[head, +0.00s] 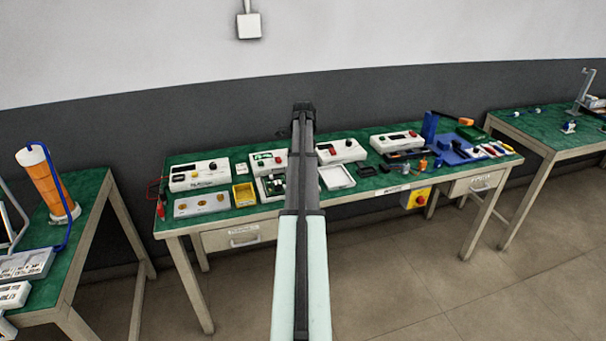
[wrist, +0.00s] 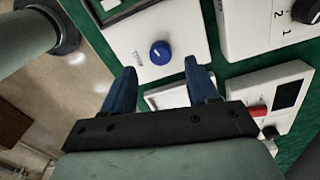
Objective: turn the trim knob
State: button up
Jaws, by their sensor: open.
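In the wrist view, a round blue knob (wrist: 160,52) with a light index mark sits on a white panel (wrist: 185,24). A small printed label lies left of the knob. My gripper (wrist: 159,66) is open, with its two blue fingers spread apart and nothing between them. The knob appears just beyond the fingertips, roughly centred between them. The fingers look apart from the knob, but the height gap cannot be told. In the head view, my arm covers the middle of the bench, and neither the knob nor the fingers can be made out.
A white box with a black dial (wrist: 306,10) is at upper right in the wrist view. A white device with a red button (wrist: 258,111) is at right. A white tray (wrist: 167,98) lies partly behind the fingers. Several instruments crowd the green bench (head: 240,212).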

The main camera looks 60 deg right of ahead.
jog(key=shift+f, duration=2.55)
jog(key=shift+c, duration=0.4)
jog(key=c, duration=1)
jog(key=shift+o, duration=0.2)
jog(key=n, duration=0.5)
jog(key=shift+n, duration=0.4)
jog(key=n, duration=0.5)
jog(key=shift+s+n, duration=0.1)
jog(key=shift+n, duration=0.3)
